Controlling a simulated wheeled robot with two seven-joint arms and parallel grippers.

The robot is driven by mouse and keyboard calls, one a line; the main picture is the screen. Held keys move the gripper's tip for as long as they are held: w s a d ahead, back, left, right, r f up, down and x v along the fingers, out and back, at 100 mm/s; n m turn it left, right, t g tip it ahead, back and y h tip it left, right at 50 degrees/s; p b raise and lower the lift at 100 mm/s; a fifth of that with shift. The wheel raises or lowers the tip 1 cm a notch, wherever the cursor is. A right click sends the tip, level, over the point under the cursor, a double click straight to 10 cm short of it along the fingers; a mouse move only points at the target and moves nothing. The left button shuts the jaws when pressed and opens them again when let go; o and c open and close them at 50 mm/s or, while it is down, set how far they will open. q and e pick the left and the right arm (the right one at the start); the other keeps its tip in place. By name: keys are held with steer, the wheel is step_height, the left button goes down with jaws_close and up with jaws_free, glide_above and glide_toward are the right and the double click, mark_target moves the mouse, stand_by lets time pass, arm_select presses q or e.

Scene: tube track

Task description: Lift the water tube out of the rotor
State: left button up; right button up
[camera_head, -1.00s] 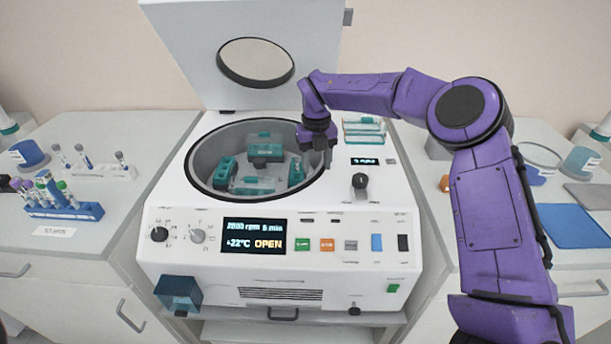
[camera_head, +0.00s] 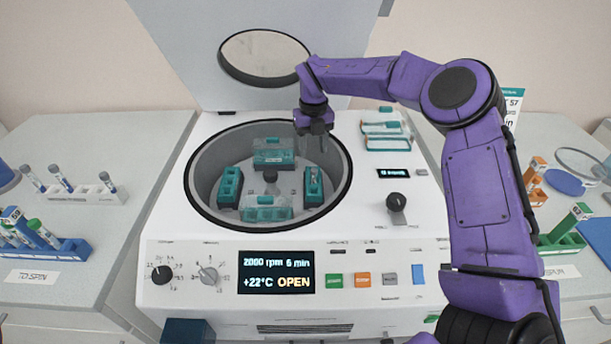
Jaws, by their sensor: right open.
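The centrifuge stands open, with its rotor (camera_head: 270,177) and teal buckets in the round bowl. The right bucket (camera_head: 313,198) shows a small pale upright shape (camera_head: 314,175), perhaps the water tube; it is too small to be sure. The left bucket (camera_head: 229,188), back bucket (camera_head: 273,158) and front bucket (camera_head: 267,214) show no clear tube. My right gripper (camera_head: 312,134) points down over the back right of the bowl, above the right bucket. It is open and apart from the bucket. My left gripper is out of view.
The raised lid (camera_head: 200,55) stands behind the bowl, close to my right arm. Teal-topped holders (camera_head: 385,135) lie right of the bowl. A blue rack (camera_head: 45,248) and a white rack (camera_head: 85,195) with tubes stand left; a green rack (camera_head: 562,240) stands right.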

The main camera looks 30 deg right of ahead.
mark_target(314, 169)
steer(key=f, duration=0.1)
steer(key=s+f+p, duration=0.1)
steer(key=s+f, duration=0.1)
steer(key=f, duration=0.1)
steer(key=shift+a+p, duration=0.15)
steer(key=shift+p, duration=0.25)
steer(key=f, duration=0.2)
steer(key=w+f+p, duration=0.1)
steer(key=f, duration=0.1)
steer(key=shift+f, duration=0.25)
steer(key=shift+s+r, duration=0.1)
steer(key=shift+s, duration=0.1)
steer(key=c, duration=0.3)
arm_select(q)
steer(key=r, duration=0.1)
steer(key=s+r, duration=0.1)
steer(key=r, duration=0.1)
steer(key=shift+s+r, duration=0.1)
arm_select(e)
steer(key=c, duration=0.6)
